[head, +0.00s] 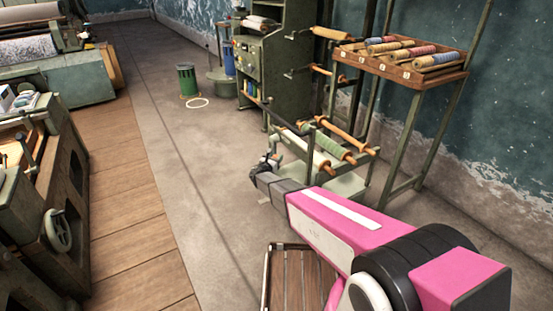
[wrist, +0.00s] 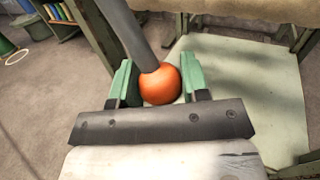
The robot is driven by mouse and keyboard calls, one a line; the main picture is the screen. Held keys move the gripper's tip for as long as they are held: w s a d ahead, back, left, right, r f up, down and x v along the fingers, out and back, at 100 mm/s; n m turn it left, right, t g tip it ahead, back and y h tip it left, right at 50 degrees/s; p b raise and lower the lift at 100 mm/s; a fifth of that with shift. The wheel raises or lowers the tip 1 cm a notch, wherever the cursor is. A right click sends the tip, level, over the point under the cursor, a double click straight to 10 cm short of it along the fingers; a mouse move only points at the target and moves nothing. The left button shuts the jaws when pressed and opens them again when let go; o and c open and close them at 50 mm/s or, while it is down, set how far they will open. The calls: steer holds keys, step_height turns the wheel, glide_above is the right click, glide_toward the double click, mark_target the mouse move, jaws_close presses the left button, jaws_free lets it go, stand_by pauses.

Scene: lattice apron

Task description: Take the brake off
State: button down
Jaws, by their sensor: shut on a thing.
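An orange ball knob (wrist: 160,86) sits at the end of a grey lever (wrist: 126,32) in the wrist view. I take this lever to be the brake. My gripper (wrist: 158,66) has its green fingers on both sides of the knob and is shut on it. The lever slants up and left from the knob; its far end is out of the frame. In the head view my gripper (head: 262,170) is beside the green roll rack (head: 283,126), at its near left side. The knob and lever cannot be made out clearly there.
The rack carries several rolls (head: 330,145) above a pale lower shelf (head: 347,184). A wooden tray of rolls (head: 412,74) stands behind it at right. A green bin (head: 187,82) and a white ring (head: 197,103) are farther back. Machines (head: 60,215) line the left. The concrete floor between is clear.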

steer(key=shift+w+a+f+m+t+h, duration=0.2)
steer(key=shift+w+a+m, duration=0.1)
steer(key=shift+w+m, duration=0.2)
steer(key=shift+w+a+f+m+t+h, duration=0.1)
steer(key=shift+w+a+m+t+h, duration=0.1)
steer(key=shift+w+a+m, duration=0.25)
steer(key=shift+w+a+r+m+t+h, duration=0.15)
steer(key=shift+w+a+m+h, duration=0.35)
steer(key=shift+m, duration=0.7)
steer(key=shift+w+a+r+m+t+h, duration=0.15)
steer(key=shift+w+a+m+h, duration=0.15)
steer(key=shift+w+m+h, duration=0.5)
steer(key=shift+w+a+r+m+t+h, duration=0.15)
steer(key=shift+w+a+m+h, duration=0.35)
steer(key=shift+m, duration=1.05)
steer(key=shift+w, duration=0.15)
steer(key=c, duration=0.6)
jaws_free()
